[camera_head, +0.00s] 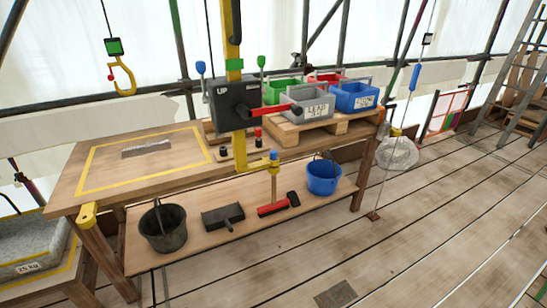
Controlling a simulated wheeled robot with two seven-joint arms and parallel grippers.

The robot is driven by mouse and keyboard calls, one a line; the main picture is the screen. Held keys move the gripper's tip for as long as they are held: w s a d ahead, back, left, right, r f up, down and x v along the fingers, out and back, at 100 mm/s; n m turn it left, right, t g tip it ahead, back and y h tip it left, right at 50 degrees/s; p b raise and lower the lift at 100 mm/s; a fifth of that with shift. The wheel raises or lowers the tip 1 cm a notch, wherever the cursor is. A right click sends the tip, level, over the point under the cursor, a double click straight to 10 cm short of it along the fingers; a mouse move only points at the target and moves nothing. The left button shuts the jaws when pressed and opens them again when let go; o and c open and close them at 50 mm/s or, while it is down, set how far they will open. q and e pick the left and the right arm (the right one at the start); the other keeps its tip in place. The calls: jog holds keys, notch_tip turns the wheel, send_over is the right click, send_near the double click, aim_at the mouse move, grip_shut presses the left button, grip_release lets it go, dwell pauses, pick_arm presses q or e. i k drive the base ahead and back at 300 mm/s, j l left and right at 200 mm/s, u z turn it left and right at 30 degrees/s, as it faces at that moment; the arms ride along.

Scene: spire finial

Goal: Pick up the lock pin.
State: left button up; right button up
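Neither of my grippers shows in the head view. I cannot tell for sure which thing is the lock pin. A small red-topped black piece (258,134) stands on the workbench beside the yellow post (233,55). A small black piece (222,151) stands just left of it. A blue-topped yellow piece (273,156) sits at the end of a yellow arm low on the post. A black box (238,103) marked "UP" with a red-handled lever (280,109) is mounted on the post and hides part of the bench behind.
The workbench (120,180) has a yellow-outlined area with a dark slot. Green, grey, red and blue bins (355,97) stand on a pallet (300,133). The lower shelf holds a black bucket (163,228), blue bucket (323,178) and tools. A yellow hook (123,76) hangs left. Right floor is mostly clear.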

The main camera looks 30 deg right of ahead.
aim_at(272, 153)
jog(key=i+l, duration=0.15)
jog(key=l, duration=0.2)
jog(key=i+l, duration=0.15)
jog(key=l, duration=0.2)
jog(key=i+l, duration=0.15)
jog(key=l, duration=0.25)
jog(key=i+l, duration=0.15)
jog(key=l, duration=0.2)
jog(key=i+l+u, duration=0.1)
jog(key=l, duration=0.25)
jog(key=i+l, duration=0.2)
jog(key=l, duration=0.2)
jog(key=i+l, duration=0.1)
jog(key=l, duration=0.25)
